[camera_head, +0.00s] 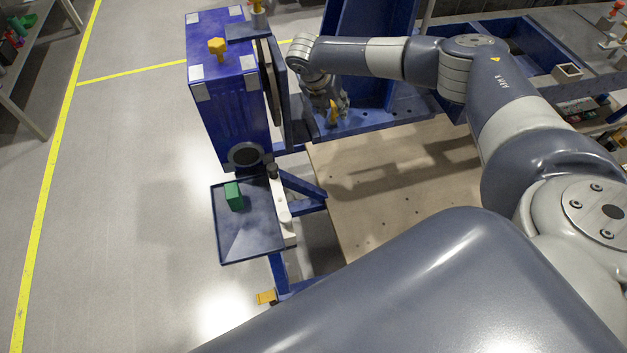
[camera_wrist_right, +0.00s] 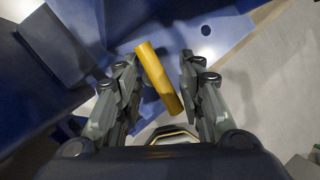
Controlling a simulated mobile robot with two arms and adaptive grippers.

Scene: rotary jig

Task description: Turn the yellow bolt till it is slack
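A yellow bar (camera_wrist_right: 160,80), which looks like the handle of the yellow bolt, stands tilted between the fingers of my right gripper (camera_wrist_right: 160,76) in the right wrist view. The fingers are apart. The left finger is close to the bar, and a gap shows between the bar and the right finger. In the head view my right gripper (camera_head: 333,108) points down beside the blue upright frame, with a bit of the yellow bolt (camera_head: 332,115) showing there. The bolt's lower end is hidden. My left gripper is not in view.
A blue box (camera_head: 228,115) with a yellow knob (camera_head: 217,46) on top stands left of the gripper. A dark blue tray (camera_head: 240,245) holds a green block (camera_head: 234,195). A wooden board (camera_head: 400,180) lies below the arm. A grey bench is at the right.

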